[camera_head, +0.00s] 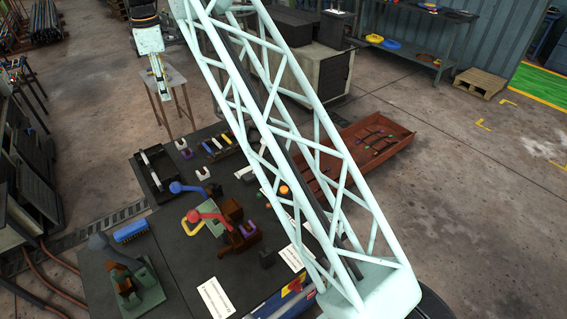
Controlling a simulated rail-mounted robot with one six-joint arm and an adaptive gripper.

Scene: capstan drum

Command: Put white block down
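My gripper (160,76) hangs at the upper left, in front of a small stand and behind the far edge of the dark worktable (190,265). Its fingers are too small to show whether they are open or shut, and I see no clear white block between them. A small white notched block (203,173) sits on the table beside a blue-handled lever device (188,188). A long white bar (152,157) lies in a dark tray at the table's left. My lattice arm hides part of the table's right side.
A red-handled device (207,217), a green-based device (135,283) and a blue block (131,231) stand on the table. A rack of small coloured pieces (217,145) is at the back. A brown tray (365,150) lies to the right.

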